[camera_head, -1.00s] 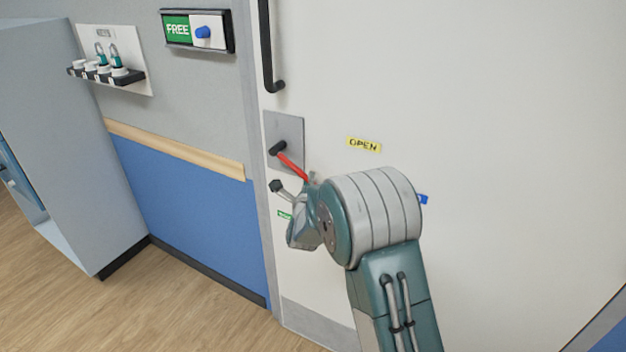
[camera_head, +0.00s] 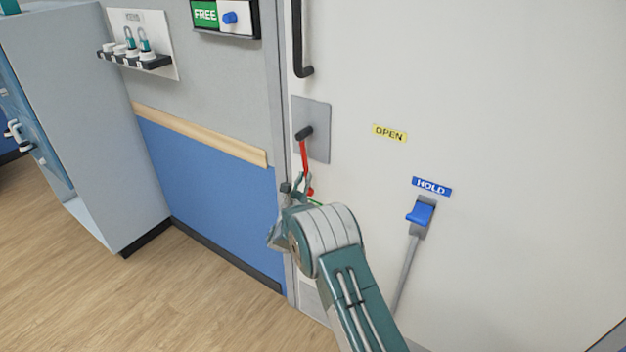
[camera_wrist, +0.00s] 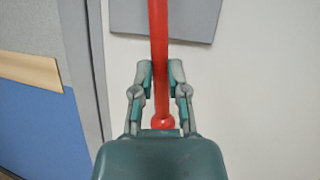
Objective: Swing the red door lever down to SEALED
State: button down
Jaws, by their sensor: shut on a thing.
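The red door lever (camera_head: 305,158) hangs from a black pivot on a grey plate (camera_head: 318,128) on the white door. It points almost straight down, leaning slightly right towards its tip. My gripper (camera_head: 299,186) is shut on the lever near its lower end. In the wrist view the lever (camera_wrist: 159,50) runs between the two fingers of my gripper (camera_wrist: 160,75), with its round red knob close to the palm. A yellow OPEN label (camera_head: 389,133) is right of the plate. A green label below the lever is mostly hidden by my gripper, so its word cannot be read.
A black door handle (camera_head: 301,45) is above the plate. A blue HOLD label (camera_head: 432,186) and a blue foot-type catch (camera_head: 420,213) are on the door to the right. A FREE sign (camera_head: 205,14) and a key rack (camera_head: 137,60) are on the left wall.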

jog(key=shift+w+a+m, duration=0.1)
jog(key=shift+a+m, duration=0.2)
jog(key=shift+a, duration=0.35)
jog(key=c, duration=1.3)
grip_release()
jog(key=shift+a+h, duration=0.2)
jog(key=shift+h, duration=0.1)
jog(key=o, duration=0.7)
jog(key=shift+a, duration=0.1)
jog(key=shift+c, duration=0.2)
jog(key=v, duration=1.1)
jog(key=shift+s+f, duration=0.25)
jog(key=shift+s, duration=0.05)
